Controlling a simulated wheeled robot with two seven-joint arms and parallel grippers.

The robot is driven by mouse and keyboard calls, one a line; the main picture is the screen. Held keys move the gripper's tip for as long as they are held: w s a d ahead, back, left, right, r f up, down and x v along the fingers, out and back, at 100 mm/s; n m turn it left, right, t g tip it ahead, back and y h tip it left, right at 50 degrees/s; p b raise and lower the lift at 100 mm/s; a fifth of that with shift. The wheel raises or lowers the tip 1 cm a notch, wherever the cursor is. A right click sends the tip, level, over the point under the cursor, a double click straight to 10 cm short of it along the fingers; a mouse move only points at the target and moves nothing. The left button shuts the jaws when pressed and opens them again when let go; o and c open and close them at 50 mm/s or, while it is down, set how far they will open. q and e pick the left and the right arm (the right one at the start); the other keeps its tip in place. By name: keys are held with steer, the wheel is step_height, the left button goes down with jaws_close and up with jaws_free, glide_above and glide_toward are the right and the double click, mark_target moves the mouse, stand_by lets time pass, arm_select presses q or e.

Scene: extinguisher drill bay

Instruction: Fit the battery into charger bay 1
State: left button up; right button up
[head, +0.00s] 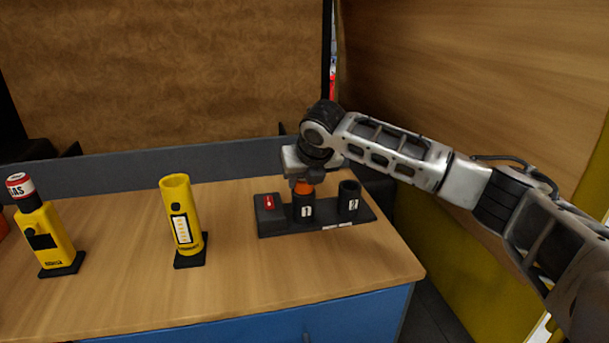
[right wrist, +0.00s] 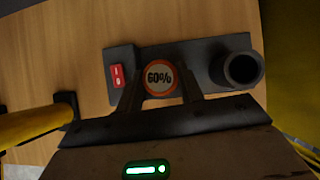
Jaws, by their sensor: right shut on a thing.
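The battery shows as an orange part (head: 304,187) at the mouth of charger bay 1 (head: 304,209), a black cup marked 1. Bay 2 (head: 348,196) is an empty black cup to the right, also in the right wrist view (right wrist: 241,68). My left gripper is not in view.
A yellow lamp-like tube (head: 178,205) and a yellow device with a GAS cap (head: 44,235) stand left on the wooden table (head: 230,280). A wooden wall (head: 480,90) rises at right.

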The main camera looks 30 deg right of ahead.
steer(key=o, duration=1.1)
steer(key=shift+o, duration=0.2)
steer(key=shift+f, duration=0.1)
steer(key=b+v, duration=0.1)
steer(key=v, duration=1.5)
